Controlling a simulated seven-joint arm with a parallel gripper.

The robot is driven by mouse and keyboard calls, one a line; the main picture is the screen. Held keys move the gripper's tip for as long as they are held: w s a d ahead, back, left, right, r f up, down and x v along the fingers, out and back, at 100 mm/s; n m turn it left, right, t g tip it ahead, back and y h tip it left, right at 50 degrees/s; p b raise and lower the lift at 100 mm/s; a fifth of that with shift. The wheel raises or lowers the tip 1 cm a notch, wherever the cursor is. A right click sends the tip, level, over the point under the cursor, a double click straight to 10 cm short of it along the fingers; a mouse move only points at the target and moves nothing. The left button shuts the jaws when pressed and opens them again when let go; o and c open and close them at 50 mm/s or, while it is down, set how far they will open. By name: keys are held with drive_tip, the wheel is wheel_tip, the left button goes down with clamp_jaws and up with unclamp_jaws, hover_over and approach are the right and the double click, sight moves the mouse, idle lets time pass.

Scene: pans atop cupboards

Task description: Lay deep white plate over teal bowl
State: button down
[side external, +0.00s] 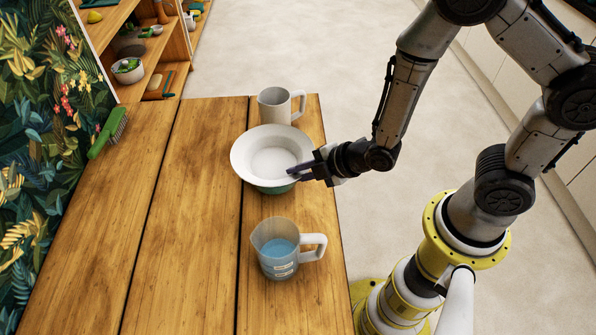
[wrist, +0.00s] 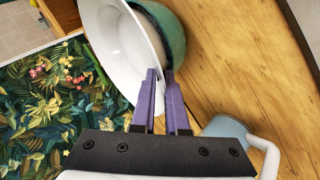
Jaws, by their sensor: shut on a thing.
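The deep white plate (side external: 262,146) is at the middle of the wooden table, over the teal bowl (side external: 273,188), whose green side shows beneath the plate's near edge. My gripper (side external: 300,171) is shut on the plate's right-hand rim. In the wrist view the purple fingers (wrist: 161,88) pinch the rim of the white plate (wrist: 115,45), and the teal bowl (wrist: 167,38) shows right behind it. The plate lies over the bowl's mouth; I cannot tell whether its full weight rests there. The bowl's inside is hidden.
A white mug (side external: 275,107) stands just behind the plate. A measuring jug with blue contents (side external: 280,254) stands in front; part of it shows in the wrist view (wrist: 226,127). A green brush (side external: 106,133) lies by the leafy panel at left. The table's left and front are clear.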

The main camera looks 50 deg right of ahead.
drive_tip(key=shift+w+f, duration=0.1)
drive_tip(key=shift+f, duration=0.15)
drive_tip(key=shift+f, duration=0.1)
drive_tip(key=c, duration=0.9)
unclamp_jaws()
